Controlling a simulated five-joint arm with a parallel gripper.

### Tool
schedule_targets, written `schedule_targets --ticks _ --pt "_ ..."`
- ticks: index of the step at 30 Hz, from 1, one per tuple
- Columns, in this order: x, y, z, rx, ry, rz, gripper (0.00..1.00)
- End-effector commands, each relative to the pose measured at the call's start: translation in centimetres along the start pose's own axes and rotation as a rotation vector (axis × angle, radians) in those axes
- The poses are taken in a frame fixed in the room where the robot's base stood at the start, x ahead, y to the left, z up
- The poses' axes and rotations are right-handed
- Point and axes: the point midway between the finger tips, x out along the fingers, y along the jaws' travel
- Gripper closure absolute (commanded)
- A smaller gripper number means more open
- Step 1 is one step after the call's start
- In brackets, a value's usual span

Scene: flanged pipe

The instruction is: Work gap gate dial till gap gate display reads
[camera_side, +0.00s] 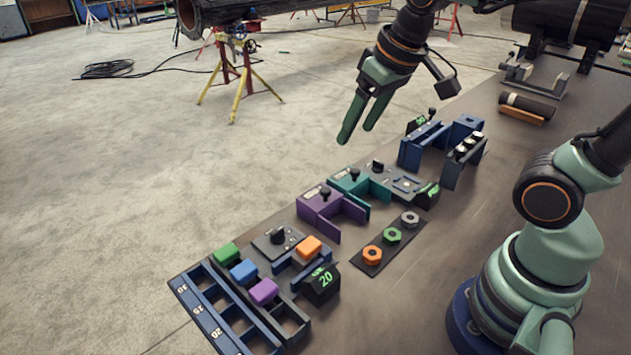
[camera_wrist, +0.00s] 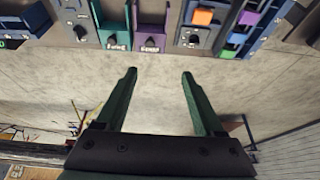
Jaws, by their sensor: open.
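My gripper (camera_side: 357,132) is open and empty, raised over the floor beyond the bench edge; its two green fingers also show in the wrist view (camera_wrist: 159,73). A black dial (camera_side: 278,237) on a grey plate stands near an orange block; it also shows in the wrist view (camera_wrist: 188,38). A black display (camera_side: 322,281) beside it reads 20 in green. Another black dial (camera_side: 377,167) stands behind the teal fixture, with a green-lit display (camera_side: 428,194) nearby. A third display (camera_side: 417,124) is by the blue walled fixture (camera_side: 422,142). I cannot read which is labelled gap gate.
Purple (camera_side: 323,207) and teal (camera_side: 352,184) fixtures with black knobs stand between the dials. A numbered blue rack (camera_side: 200,307) with coloured blocks is at the near end. A strip (camera_side: 370,254) holds three nuts. Bare bench lies toward my base.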

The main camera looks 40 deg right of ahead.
Motion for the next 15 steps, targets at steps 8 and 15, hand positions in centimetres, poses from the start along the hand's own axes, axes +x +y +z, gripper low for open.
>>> schedule_targets --ticks 8,15 --pt "-1.1 1.9 2.6 -0.004 0.099 0.022 0.30" --pt "-1.1 2.1 2.9 -0.007 0.108 0.025 0.30"
